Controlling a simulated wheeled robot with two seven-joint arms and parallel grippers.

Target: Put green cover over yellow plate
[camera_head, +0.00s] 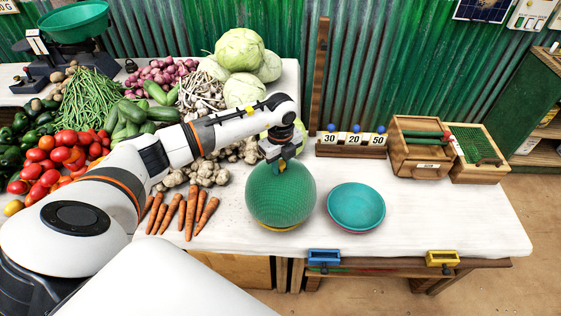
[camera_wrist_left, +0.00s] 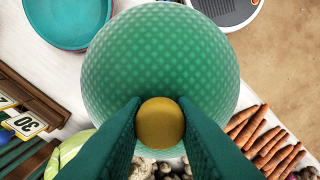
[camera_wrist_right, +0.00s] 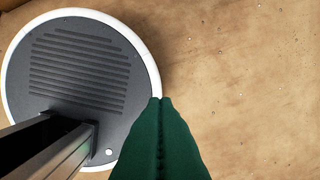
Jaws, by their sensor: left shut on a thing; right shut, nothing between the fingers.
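The green cover (camera_head: 280,193) is a dotted dome with a gold knob on top. My left gripper (camera_head: 282,161) is shut on that knob (camera_wrist_left: 160,122), and the green dome (camera_wrist_left: 160,60) fills the middle of the left wrist view. The cover looks upright. A thin yellow edge, seemingly the yellow plate (camera_head: 279,228), shows under the cover's front rim; the rest is hidden. I cannot tell whether the cover touches it. My right gripper (camera_wrist_right: 160,99) is shut and empty, above the brown floor in the right wrist view.
A teal dish (camera_head: 356,206) stands just right of the cover. Carrots (camera_head: 187,211) lie to its left, with vegetables beyond. A number rack (camera_head: 351,147) and wooden boxes (camera_head: 420,152) stand behind. The white tabletop (camera_head: 450,218) is clear at right.

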